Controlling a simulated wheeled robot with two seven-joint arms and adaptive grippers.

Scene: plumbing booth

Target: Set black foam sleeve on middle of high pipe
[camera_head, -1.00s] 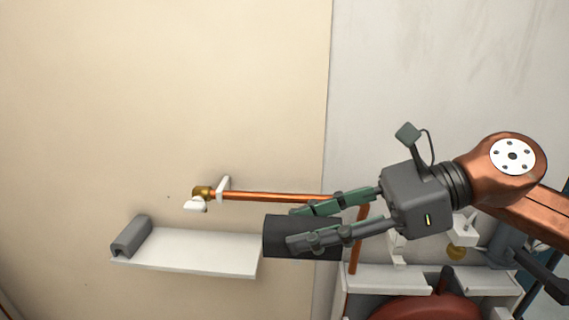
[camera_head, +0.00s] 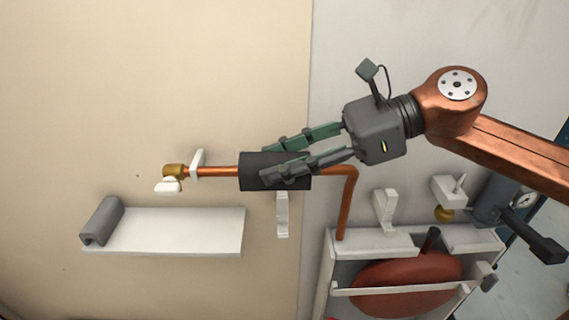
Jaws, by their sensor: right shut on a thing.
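The black foam sleeve (camera_head: 248,172) is held between the fingers of my right gripper (camera_head: 272,160), which is shut on it. The sleeve lies lengthwise along the copper high pipe (camera_head: 219,171) and covers part of its middle in the picture. Copper shows on both sides of the sleeve. I cannot tell whether the sleeve is seated around the pipe or is just in front of it. The pipe runs from a brass fitting (camera_head: 174,171) at left to a downward bend (camera_head: 351,172) at right. My left gripper is not in view.
A white shelf (camera_head: 190,231) below holds a grey foam piece (camera_head: 102,221) at its left end. A white bracket (camera_head: 199,163) holds the pipe near the fitting. A white frame with a red round tank (camera_head: 407,285) stands at lower right. The wall above is clear.

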